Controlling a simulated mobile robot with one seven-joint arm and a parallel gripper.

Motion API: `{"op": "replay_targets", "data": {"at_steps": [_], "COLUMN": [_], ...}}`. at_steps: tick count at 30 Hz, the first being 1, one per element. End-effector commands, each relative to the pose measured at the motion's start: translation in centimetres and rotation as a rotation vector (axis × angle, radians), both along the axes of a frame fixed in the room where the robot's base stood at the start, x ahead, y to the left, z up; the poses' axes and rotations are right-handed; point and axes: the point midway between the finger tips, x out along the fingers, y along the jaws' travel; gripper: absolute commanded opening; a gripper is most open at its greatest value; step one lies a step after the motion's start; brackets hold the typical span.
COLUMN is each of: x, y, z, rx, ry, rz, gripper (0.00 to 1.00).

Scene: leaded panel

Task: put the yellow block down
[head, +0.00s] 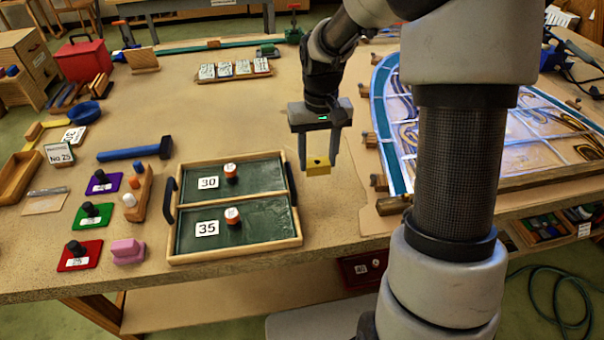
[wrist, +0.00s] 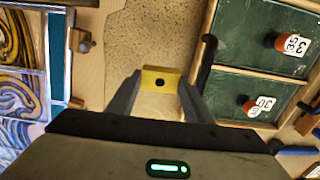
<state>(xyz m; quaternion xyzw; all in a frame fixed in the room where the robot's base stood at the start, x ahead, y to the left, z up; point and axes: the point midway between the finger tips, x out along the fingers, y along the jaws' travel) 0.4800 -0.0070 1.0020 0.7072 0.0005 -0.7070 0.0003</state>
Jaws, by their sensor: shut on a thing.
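The yellow block (head: 318,165) is between the fingertips of my gripper (head: 320,158), which is shut on it. It has a dark round hole in its face. It is to the right of the two-part green tray (head: 300,238), over the strip of bench between that tray and the leaded panel (head: 560,170). In the wrist view the block (wrist: 159,80) sits between both fingers of the gripper (wrist: 159,88), with bare bench (wrist: 150,35) beyond it. The block looks raised above the bench; its exact height I cannot tell.
The green tray holds two orange-and-white knobs (head: 231,173) beside cards 30 and 35. Red, green and purple plates with black knobs (head: 90,215), a pink block (head: 128,251) and a blue hammer (head: 135,152) lie left. Bare bench lies behind the tray (head: 220,120).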

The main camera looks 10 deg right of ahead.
Motion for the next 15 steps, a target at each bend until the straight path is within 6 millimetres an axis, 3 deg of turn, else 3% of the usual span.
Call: {"op": "replay_targets", "data": {"at_steps": [15], "x": [0.0], "y": [0.0], "z": [-5.3], "rx": [0.000], "ry": [-0.001], "rz": [0.000], "gripper": [0.24]}}
